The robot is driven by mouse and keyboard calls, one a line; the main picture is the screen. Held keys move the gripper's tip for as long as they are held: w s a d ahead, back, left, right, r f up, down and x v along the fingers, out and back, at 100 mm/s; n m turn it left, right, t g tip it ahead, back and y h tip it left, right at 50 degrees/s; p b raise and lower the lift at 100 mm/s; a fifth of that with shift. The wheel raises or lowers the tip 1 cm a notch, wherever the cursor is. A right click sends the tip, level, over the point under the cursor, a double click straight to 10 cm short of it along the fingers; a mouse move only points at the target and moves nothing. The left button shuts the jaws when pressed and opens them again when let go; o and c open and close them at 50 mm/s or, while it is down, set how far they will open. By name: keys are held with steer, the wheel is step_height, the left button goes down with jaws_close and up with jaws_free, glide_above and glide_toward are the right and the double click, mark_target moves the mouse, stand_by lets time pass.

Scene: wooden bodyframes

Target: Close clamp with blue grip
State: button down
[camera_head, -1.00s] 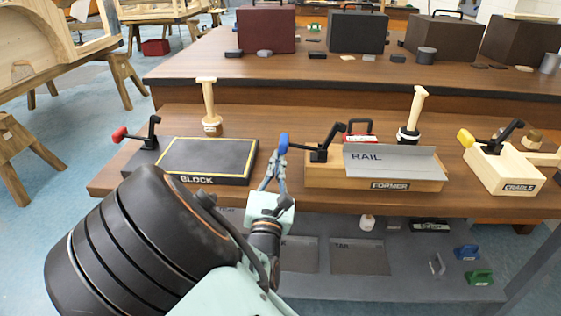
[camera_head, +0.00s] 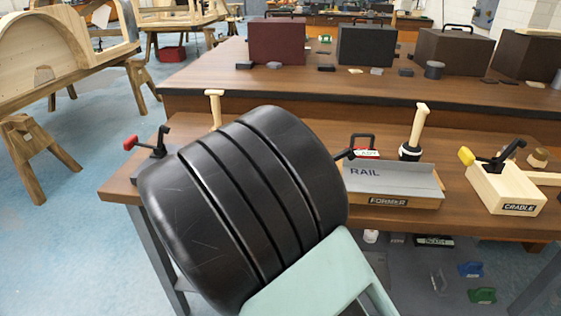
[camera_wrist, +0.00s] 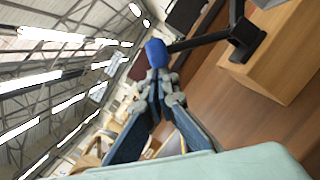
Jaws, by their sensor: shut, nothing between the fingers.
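The blue grip (camera_wrist: 156,53) is at the end of the clamp's black lever (camera_wrist: 200,41) in the wrist view. The lever runs right to a black clamp base (camera_wrist: 246,40) on the wooden former block. My gripper (camera_wrist: 158,76) is shut and empty, its fingertips right at the blue grip; I cannot tell whether they touch. In the head view my arm hides my gripper and the blue grip. Only a black bit of the clamp (camera_head: 345,154) shows there, beside the grey rail (camera_head: 395,180) on the former (camera_head: 420,203).
A red-grip clamp (camera_head: 150,142) stands to the left. A yellow-grip clamp (camera_head: 490,160) is on the cradle (camera_head: 518,208) to the right. Upright wooden-handled tools (camera_head: 415,130) stand behind the fixtures. A raised shelf with dark boxes (camera_head: 367,45) is at the back.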

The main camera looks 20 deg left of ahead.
steer(key=m, duration=0.1)
steer(key=d+r+m, duration=0.1)
steer(key=r+m+h+b, duration=0.1)
steer(key=shift+w+d+r, duration=0.15)
steer(key=shift+w+d, duration=0.1)
steer(key=shift+d, duration=0.05)
steer(key=shift+w+d+r+m+g+h+b, duration=0.15)
steer(key=shift+d+r+m+g+b, duration=0.1)
steer(key=shift+d+r+m+b, duration=0.5)
steer(key=shift+w+d+r+m+g+h+b, duration=0.1)
steer(key=shift+d+r+m+g+b, duration=0.15)
steer(key=shift+m+b, duration=0.6)
steer(key=shift+w+d+r+m+g+h+b, duration=0.15)
steer(key=shift+d+r+m+b, duration=0.3)
steer(key=shift+m, duration=0.65)
steer(key=shift+d, duration=0.1)
steer(key=shift+s+f, duration=0.1)
steer(key=shift+s, duration=0.05)
